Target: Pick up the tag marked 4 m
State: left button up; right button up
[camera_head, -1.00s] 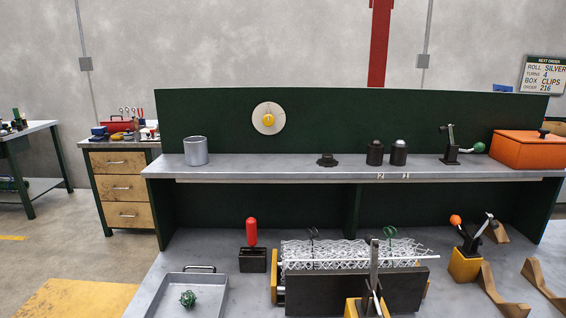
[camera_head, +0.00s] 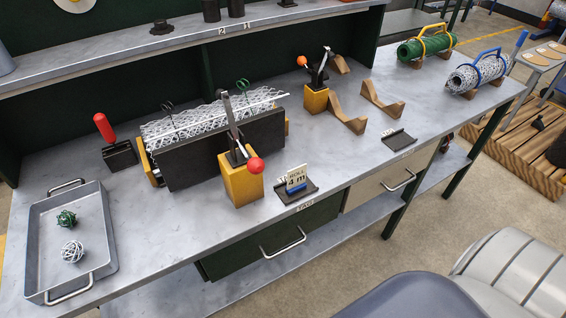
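The tag marked 4 m (camera_head: 296,178) is a small white card with "ROLL 4 m" on it and a blue lower edge. It stands upright in a small black holder (camera_head: 306,194) near the front edge of the workbench. The holder is just right of the yellow clamp block with a red ball handle. Neither of my grippers shows in the head view.
The grey bench top (camera_head: 345,160) is clear right of the tag, up to an empty-looking black holder (camera_head: 399,141). A yellow clamp block (camera_head: 240,184) stands close left of the tag. A grey tray (camera_head: 98,240) holds two wire balls. Wooden cradles (camera_head: 348,115) stand behind.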

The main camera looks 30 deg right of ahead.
aim_at(296, 177)
jog(key=l, duration=1.15)
jog(key=k+l, duration=0.15)
jog(key=l, duration=1)
jog(key=i+u, duration=0.05)
